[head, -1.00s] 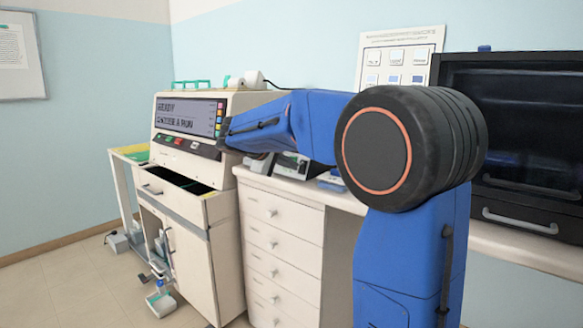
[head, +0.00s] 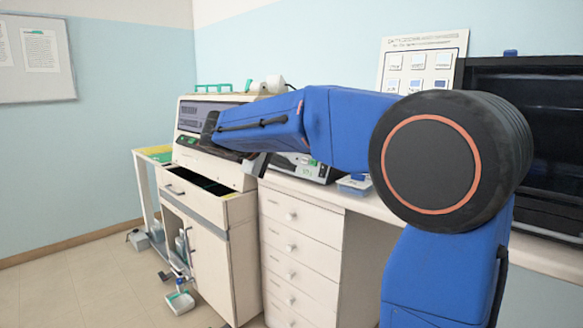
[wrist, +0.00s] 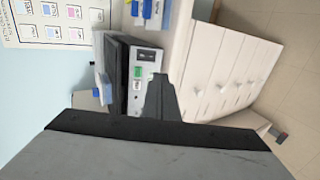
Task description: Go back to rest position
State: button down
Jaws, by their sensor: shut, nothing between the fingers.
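My arm, blue with a large black joint, crosses the head view and reaches left in front of the staining machine (head: 215,172). My gripper (wrist: 158,78) shows at the middle of the wrist view as a dark, narrow pair of fingers, shut with nothing in it. It points toward a bench device (wrist: 143,62) with a green button.
The staining machine's drawer (head: 195,195) stands open. A white drawer cabinet (head: 290,268) is beside it. A grey bench device (head: 318,170) and a blue-and-white box (head: 354,185) sit on the counter. A black cabinet (head: 540,85) stands at right. The left floor is mostly clear.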

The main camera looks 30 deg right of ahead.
dwell(0.4)
jog(key=s+f+m+y, duration=0.1)
jog(key=s+f+y, duration=0.2)
jog(key=s+f, duration=0.5)
jog(key=s+f+y, duration=0.3)
jog(key=s+f, duration=0.1)
jog(key=s, duration=0.8)
jog(key=s+a+f+m+y, duration=0.1)
jog(key=s+a+f+y, duration=0.1)
jog(key=s+a+f, duration=0.2)
jog(key=s+a+f+m+y, duration=0.2)
jog(key=s+a+f+y, duration=0.1)
jog(key=s+f, duration=0.6)
jog(key=s+a, duration=0.1)
jog(key=s, duration=0.2)
jog(key=shift+s+a+t, duration=0.2)
jog(key=shift+s+t, duration=0.1)
jog(key=shift+r, duration=0.1)
